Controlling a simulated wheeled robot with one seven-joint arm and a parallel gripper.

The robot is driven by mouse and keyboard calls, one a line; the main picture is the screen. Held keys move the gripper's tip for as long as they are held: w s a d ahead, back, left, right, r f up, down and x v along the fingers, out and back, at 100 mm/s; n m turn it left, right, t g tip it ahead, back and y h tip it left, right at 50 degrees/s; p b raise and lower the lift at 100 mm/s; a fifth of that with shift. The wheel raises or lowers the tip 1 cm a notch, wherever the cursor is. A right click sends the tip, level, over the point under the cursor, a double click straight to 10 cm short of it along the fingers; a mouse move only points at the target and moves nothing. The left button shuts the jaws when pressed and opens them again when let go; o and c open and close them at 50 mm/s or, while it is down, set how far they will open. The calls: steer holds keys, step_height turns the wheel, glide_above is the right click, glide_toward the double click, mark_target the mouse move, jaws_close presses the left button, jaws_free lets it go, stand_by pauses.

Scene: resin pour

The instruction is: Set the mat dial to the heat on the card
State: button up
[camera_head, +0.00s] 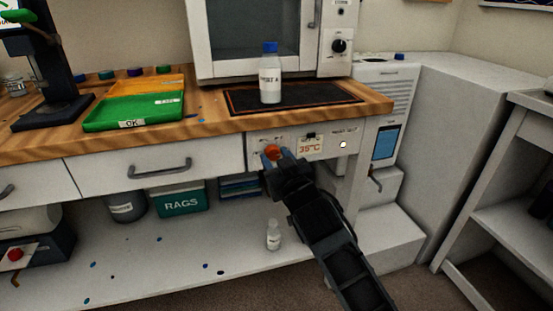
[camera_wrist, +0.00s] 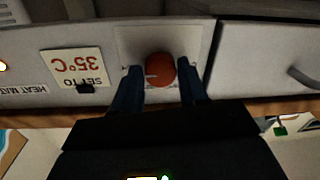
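The orange-red mat dial (camera_head: 272,152) sits on a pale panel at the bench front. In the wrist view the dial (camera_wrist: 160,70) lies between my gripper's fingers (camera_wrist: 161,82), with a short pale mark on its left side. Small dark gaps or contact at its sides cannot be told apart. In the head view my gripper (camera_head: 273,157) is at the dial. The card (camera_head: 310,146) right of it reads 35°C. The card (camera_wrist: 76,67) appears upside down in the wrist view, reading SET TO 35°C. The dial's scale is mostly hidden. The dark heat mat (camera_head: 330,94) lies on the bench above.
A blue-capped bottle (camera_head: 270,80) stands on the mat. A lit lamp (camera_head: 343,145) is right of the card. A drawer handle (camera_head: 160,170) juts out at left. A small white bottle (camera_head: 273,236) stands on the lower shelf. Green and orange trays (camera_head: 112,118) lie on the bench.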

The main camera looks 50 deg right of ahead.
steer(key=o, duration=0.4)
steer(key=shift+r, duration=0.1)
steer(key=shift+c, duration=0.2)
steer(key=v, duration=0.7)
steer(key=shift+s+a, duration=0.2)
steer(key=shift+s, duration=0.15)
steer(key=s+a+f+n+y, duration=0.2)
steer(key=s+a+f+y, duration=0.15)
steer(key=s+a, duration=0.5)
steer(key=s+a+f+n+y, duration=0.1)
steer(key=s+a+f+y, duration=0.25)
steer(key=s+a, duration=0.5)
steer(key=s+a+r+n+y, duration=0.1)
steer(key=s+r, duration=0.1)
steer(key=s, duration=0.5)
steer(key=s+a+r+y, duration=0.1)
steer(key=s+r, duration=0.1)
steer(key=s, duration=0.5)
step_height(320, 180, up, 15)
steer(key=p, duration=1.6)
steer(key=shift+w+g, duration=0.3)
steer(key=shift+g, duration=0.1)
